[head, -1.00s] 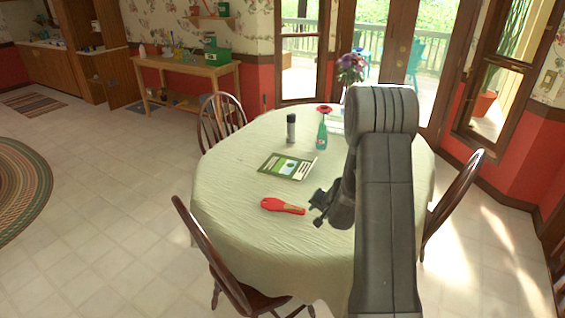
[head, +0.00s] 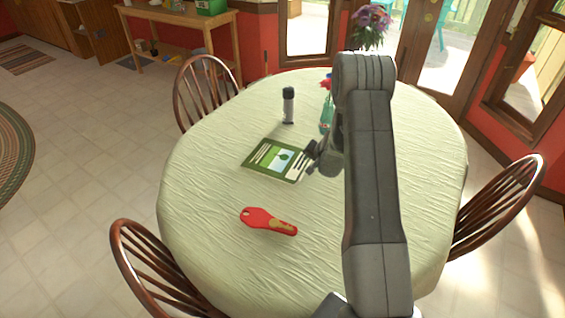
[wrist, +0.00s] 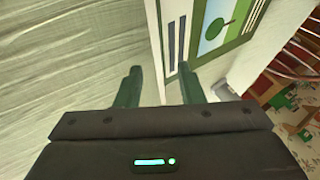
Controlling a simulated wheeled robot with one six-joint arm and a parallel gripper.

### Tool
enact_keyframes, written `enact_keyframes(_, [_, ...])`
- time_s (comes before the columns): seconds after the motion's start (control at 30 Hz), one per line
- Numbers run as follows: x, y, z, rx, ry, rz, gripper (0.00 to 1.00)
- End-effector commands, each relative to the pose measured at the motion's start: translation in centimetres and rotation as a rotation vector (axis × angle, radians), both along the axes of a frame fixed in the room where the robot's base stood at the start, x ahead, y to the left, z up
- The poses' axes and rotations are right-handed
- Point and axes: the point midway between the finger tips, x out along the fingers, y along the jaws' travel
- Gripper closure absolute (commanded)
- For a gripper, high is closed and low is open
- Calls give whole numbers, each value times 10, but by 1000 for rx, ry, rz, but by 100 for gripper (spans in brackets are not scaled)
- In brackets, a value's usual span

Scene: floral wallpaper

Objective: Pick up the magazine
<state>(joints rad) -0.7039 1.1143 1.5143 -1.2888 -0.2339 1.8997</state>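The magazine (head: 268,158), with a green cover, a pale picture and a green tree shape, lies on the pale green tablecloth in the middle of the table. My gripper (head: 313,153) is at its right edge in the head view. In the wrist view the magazine (wrist: 213,25) fills the upper middle. There my two fingers (wrist: 160,76) are apart, with the magazine's near edge lying between their lines and the right finger overlapping the cover. I see nothing clasped between them. Whether the fingers touch the magazine cannot be told.
A red paddle-like object (head: 262,219) lies nearer on the table (head: 215,235). A dark-capped canister (head: 288,106) and a teal bottle (head: 326,117) stand behind the magazine, the bottle partly hidden by my arm. Wooden chairs (head: 205,88) surround the table. The left tabletop is clear.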

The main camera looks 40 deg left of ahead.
Motion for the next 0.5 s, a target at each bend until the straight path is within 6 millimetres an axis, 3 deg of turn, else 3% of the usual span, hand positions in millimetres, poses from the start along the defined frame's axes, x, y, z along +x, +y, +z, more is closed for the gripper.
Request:
enact_keyframes(0.03, [1, 5, -10, 0, 0, 1, 65])
enact_keyframes(0.2, [6, 12, -21, 0, 1, -1, 65])
enact_keyframes(0.47, [7, 13, -22, 0, 0, -1, 65])
enact_keyframes(0.5, [7, 13, -22, 0, 0, -1, 73])
